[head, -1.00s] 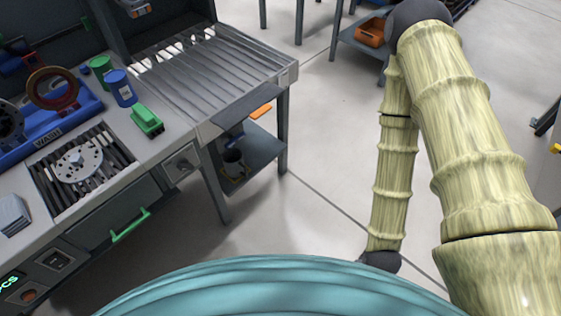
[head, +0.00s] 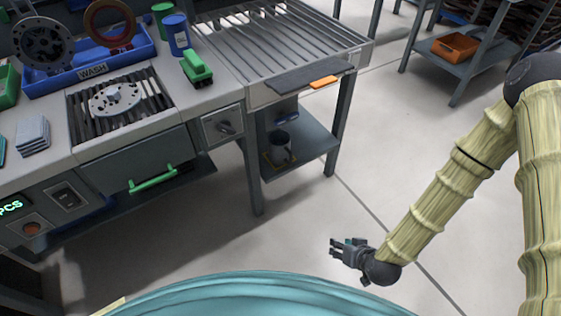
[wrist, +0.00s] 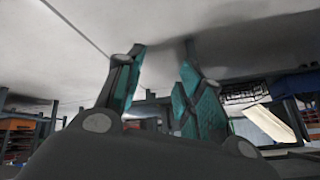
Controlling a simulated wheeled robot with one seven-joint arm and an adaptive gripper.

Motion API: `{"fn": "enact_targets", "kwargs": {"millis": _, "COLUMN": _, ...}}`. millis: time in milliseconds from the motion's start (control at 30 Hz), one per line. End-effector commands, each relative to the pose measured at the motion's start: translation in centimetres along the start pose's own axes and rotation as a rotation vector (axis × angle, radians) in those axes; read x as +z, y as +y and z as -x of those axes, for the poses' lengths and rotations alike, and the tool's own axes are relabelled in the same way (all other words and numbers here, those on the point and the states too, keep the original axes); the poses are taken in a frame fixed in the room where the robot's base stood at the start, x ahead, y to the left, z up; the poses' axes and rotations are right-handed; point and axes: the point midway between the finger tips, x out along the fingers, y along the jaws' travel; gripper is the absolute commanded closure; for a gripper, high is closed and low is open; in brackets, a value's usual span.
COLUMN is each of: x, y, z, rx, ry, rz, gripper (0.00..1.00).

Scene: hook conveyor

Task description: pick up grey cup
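A small dark grey cup (head: 280,146) stands on the lower shelf (head: 306,148) under the roller conveyor, at the middle of the head view. A yellowish edge or object shows beside its base. My gripper (head: 335,248) is in front of that shelf, lower and to the right of the cup in the picture, well apart from it. In the wrist view the fingers of my gripper (wrist: 165,55) stand apart with nothing between them. I cannot make out the cup in the wrist view.
The roller conveyor (head: 280,45) and its legs (head: 254,165) stand around the shelf. An orange-handled dark item (head: 322,82) lies on the conveyor's front edge. The workbench with a green drawer handle (head: 153,181) is at left. An orange bin (head: 455,46) sits farther back. The floor (head: 410,135) between is clear.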

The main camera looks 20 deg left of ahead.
Motion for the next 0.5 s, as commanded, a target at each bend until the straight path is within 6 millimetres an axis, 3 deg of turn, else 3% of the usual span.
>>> {"fn": "enact_targets", "kwargs": {"millis": 33, "x": -0.3, "y": -0.1, "z": -2.5, "rx": -0.016, "ry": 0.04, "rz": 0.019, "gripper": 0.62}}
{"fn": "enact_targets", "kwargs": {"millis": 100, "x": -1.6, "y": -0.8, "z": -4.4, "rx": -0.038, "ry": 0.095, "rz": 0.047, "gripper": 0.62}}
{"fn": "enact_targets", "kwargs": {"millis": 500, "x": -9.5, "y": -4.4, "z": -13.3, "rx": -0.129, "ry": 0.427, "rz": 0.197, "gripper": 0.62}}
